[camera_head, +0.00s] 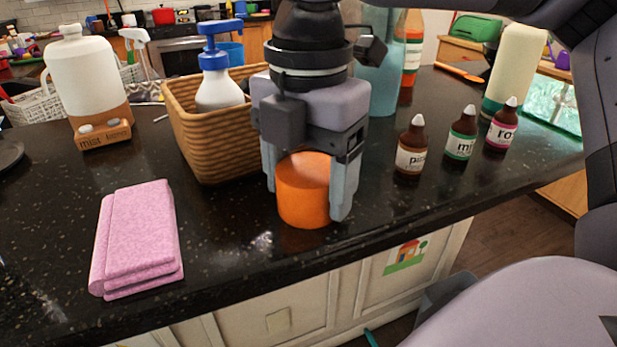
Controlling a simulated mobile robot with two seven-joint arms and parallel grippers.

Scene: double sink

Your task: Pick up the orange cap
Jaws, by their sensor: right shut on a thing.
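The orange cap (303,190) is a short, smooth orange cylinder near the front edge of the black speckled counter. My right gripper (308,195) comes down from above with one finger on each side of the cap and is shut on it. The cap's top is partly hidden by the gripper body. I cannot tell whether the cap's base touches the counter. My left gripper is not in view.
A wicker basket (205,145) with a blue-and-white pump bottle (219,90) stands close behind the gripper. Several small brown dropper bottles (411,158) stand to the right. A folded pink cloth (137,240) lies front left. A large white jug (87,80) stands back left.

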